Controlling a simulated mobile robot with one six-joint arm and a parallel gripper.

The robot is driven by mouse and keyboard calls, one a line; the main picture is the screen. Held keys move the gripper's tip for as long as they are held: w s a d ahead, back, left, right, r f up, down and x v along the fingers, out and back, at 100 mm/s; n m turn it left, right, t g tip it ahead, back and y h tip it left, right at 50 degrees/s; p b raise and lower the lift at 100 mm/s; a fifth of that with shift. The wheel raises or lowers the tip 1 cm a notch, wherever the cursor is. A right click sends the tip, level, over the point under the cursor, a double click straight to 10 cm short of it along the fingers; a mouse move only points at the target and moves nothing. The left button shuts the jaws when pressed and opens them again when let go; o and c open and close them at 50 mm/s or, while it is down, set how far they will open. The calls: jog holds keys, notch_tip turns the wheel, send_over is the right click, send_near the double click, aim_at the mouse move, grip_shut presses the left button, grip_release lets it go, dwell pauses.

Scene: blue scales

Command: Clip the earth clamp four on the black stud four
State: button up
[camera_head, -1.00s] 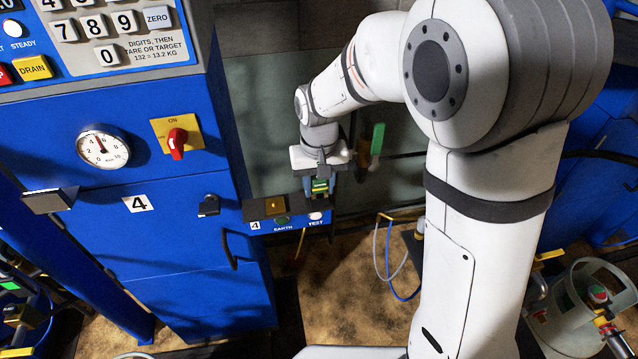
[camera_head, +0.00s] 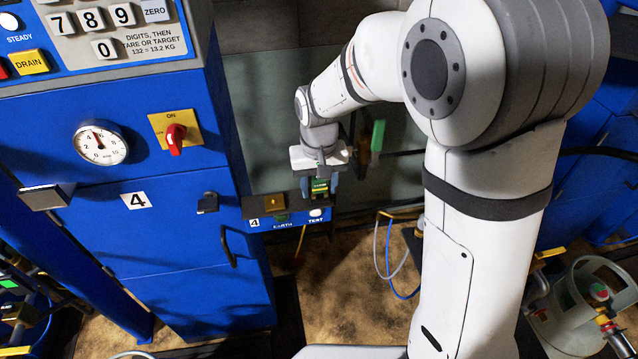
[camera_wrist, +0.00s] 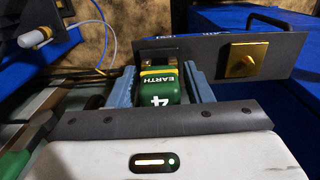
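The green earth clamp (camera_wrist: 159,92), marked 4 and EARTH with a yellow stripe, sits between the two blue-grey fingers of my gripper (camera_wrist: 160,88) in the wrist view. The fingers are closed against its sides. Its brass-coloured jaws point away from me, close to the dark edge of a panel. In the head view my gripper (camera_head: 319,188) holds the clamp just above the small panel marked 4, EARTH and TEST (camera_head: 290,218). A brass square plate (camera_head: 274,203) is on that panel, left of the gripper; it shows in the wrist view (camera_wrist: 245,60) too. I cannot make out the black stud.
A blue cabinet (camera_head: 150,250) with a gauge (camera_head: 101,143), a red switch (camera_head: 175,138) and a label 4 stands left of the panel. A green-handled lever (camera_head: 378,137) is right of my gripper. A gas cylinder (camera_head: 575,310) stands at lower right.

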jog(key=shift+o, duration=1.2)
jog(key=shift+r, duration=0.1)
notch_tip(320, 180, up, 8)
jog(key=shift+f, duration=0.2)
